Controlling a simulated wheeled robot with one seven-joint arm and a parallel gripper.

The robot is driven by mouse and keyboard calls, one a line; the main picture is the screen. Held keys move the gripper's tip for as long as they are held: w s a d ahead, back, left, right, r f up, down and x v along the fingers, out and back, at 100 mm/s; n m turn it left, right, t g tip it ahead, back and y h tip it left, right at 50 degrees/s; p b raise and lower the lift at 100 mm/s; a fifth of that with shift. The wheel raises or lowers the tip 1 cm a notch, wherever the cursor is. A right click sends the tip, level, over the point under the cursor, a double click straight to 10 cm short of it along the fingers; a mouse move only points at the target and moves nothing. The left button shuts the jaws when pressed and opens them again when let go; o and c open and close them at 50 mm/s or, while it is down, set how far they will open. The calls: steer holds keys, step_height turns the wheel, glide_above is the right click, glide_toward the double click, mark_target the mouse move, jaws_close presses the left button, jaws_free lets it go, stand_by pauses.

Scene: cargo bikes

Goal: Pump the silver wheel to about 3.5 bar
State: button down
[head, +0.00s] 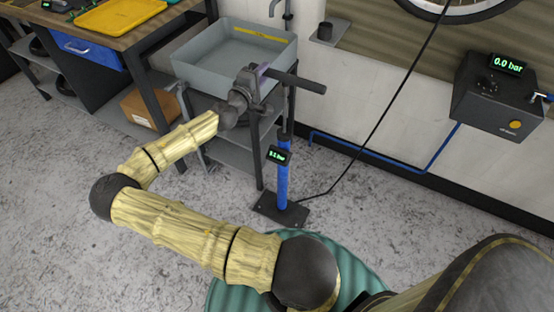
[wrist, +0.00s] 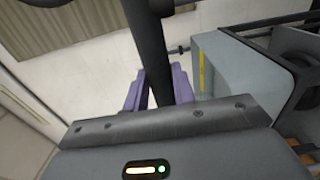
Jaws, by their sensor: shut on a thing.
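A floor pump with a blue barrel (head: 283,188) stands upright on a dark base plate. Its small green display (head: 279,156) appears to read a little over 3 bar, but the digits are too small to be sure. The black T-handle (head: 305,84) is raised above the barrel. My gripper (head: 262,72) is shut on the left part of the handle. In the wrist view the purple fingers of my gripper (wrist: 158,88) close around the dark handle (wrist: 152,45). A silver-rimmed wheel (head: 460,14) is partly visible at the top right. A black hose (head: 385,115) runs up from the pump towards it.
A grey basin (head: 235,65) on a stand is just behind and left of my gripper. A dark wall box (head: 497,92) reads 0.0 bar. A workbench with a yellow tray (head: 118,20) is at the upper left.

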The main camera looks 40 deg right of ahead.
step_height(320, 180, down, 19)
steer(key=b, duration=1.3)
step_height(320, 180, up, 26)
steer(key=p, duration=1.9)
steer(key=shift+r, duration=0.2)
steer(key=shift+f, duration=0.1)
step_height(320, 180, down, 26)
steer(key=b, duration=1.9)
steer(key=shift+f, duration=0.25)
steer(key=c, duration=0.8)
jaws_free()
steer(key=shift+r, duration=0.25)
steer(key=v, duration=0.9)
steer(key=shift+r, duration=0.1)
